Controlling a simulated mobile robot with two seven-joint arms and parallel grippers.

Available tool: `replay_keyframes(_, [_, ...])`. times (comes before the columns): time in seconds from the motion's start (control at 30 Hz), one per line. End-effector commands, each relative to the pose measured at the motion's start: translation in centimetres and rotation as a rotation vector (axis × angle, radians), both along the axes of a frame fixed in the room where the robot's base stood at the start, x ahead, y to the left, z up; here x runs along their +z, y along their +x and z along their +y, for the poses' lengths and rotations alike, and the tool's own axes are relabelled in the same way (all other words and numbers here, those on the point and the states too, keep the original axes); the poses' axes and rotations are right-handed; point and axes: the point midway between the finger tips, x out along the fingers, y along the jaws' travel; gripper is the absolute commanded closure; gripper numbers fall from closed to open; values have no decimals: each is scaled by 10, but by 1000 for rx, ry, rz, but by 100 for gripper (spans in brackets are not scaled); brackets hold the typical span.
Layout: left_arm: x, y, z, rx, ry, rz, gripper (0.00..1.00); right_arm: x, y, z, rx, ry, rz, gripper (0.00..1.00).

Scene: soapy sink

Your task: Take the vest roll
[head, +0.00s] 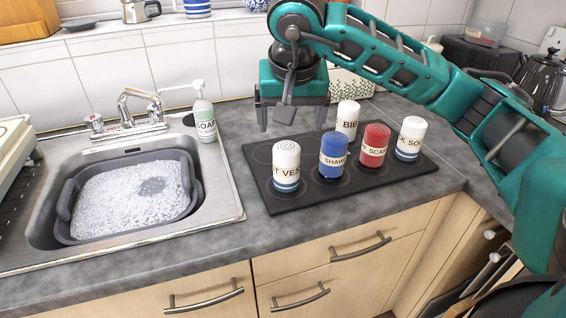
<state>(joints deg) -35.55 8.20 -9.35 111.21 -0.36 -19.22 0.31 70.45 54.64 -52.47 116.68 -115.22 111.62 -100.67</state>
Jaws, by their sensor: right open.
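The vest roll (286,166) is a white cylinder with blue stripes at its base and a label partly reading "T VES". It stands upright at the front left of a black hob-like board (330,202). My right gripper (292,118) is open and empty, pointing down above and behind the vest roll, apart from it. My left gripper is not in the head view.
A blue roll labelled "SHAW" (333,155), a red roll (374,146), a white "BIB" roll (347,120) and a white sock roll (410,139) stand to the right on the board. A soap bottle (204,118) and a foamy basin (130,203) are left.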

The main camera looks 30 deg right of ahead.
Motion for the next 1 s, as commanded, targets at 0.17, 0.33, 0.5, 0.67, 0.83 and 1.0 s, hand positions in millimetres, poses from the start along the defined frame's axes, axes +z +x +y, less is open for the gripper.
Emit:
replay_keyframes(0.17, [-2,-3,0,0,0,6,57,-32,10,-7,-3,-4,8,12])
replay_keyframes(0.33, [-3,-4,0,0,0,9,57,-57,19,-12,-2,-1,5,12])
replay_keyframes(0.5, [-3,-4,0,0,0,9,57,-67,23,-13,0,0,4,12])
replay_keyframes(0.67, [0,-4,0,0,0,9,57,-87,29,-13,1,1,8,12])
replay_keyframes(0.83, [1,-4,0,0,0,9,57,-109,37,-17,-2,1,6,12])
replay_keyframes(1.0, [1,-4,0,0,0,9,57,-115,40,-18,1,1,2,12])
